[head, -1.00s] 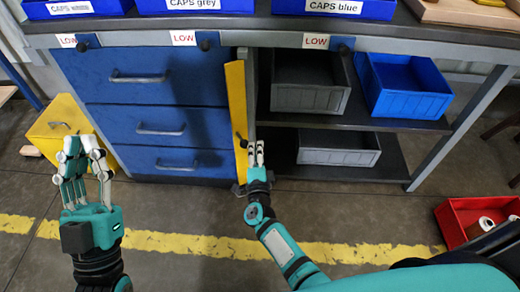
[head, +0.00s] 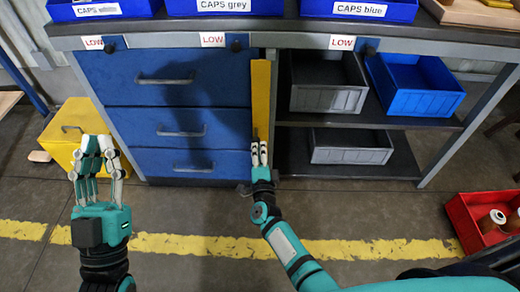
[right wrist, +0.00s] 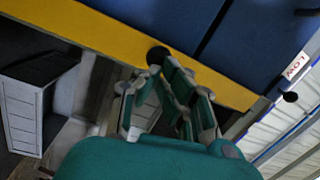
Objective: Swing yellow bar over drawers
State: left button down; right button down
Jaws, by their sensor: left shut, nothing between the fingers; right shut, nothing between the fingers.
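The yellow bar (head: 261,95) stands upright at the right edge of the blue drawers (head: 166,130), beside the open shelves. In the right wrist view the bar (right wrist: 105,38) runs diagonally in front of the blue drawer fronts, with a round black knob (right wrist: 157,55) on it. My right gripper (head: 259,148) is shut and empty at the bar's lower part, hiding its lower end. In the right wrist view the fingers are close to the knob; I cannot tell whether they touch. My left gripper (head: 97,142) is shut and empty, left of the drawers and away from the bar.
Grey bins (head: 327,98) and a blue bin (head: 414,85) sit on the shelves to the right. A yellow box (head: 62,140) stands on the floor at left, behind my left gripper. A red crate (head: 462,222) is at the far right. Floor before the drawers is clear.

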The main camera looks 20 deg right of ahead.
jog(key=shift+a, duration=0.1)
dwell(0.4)
jog(key=r+v, duration=0.1)
jog(key=v, duration=1.1)
jog(key=shift+f, duration=0.45)
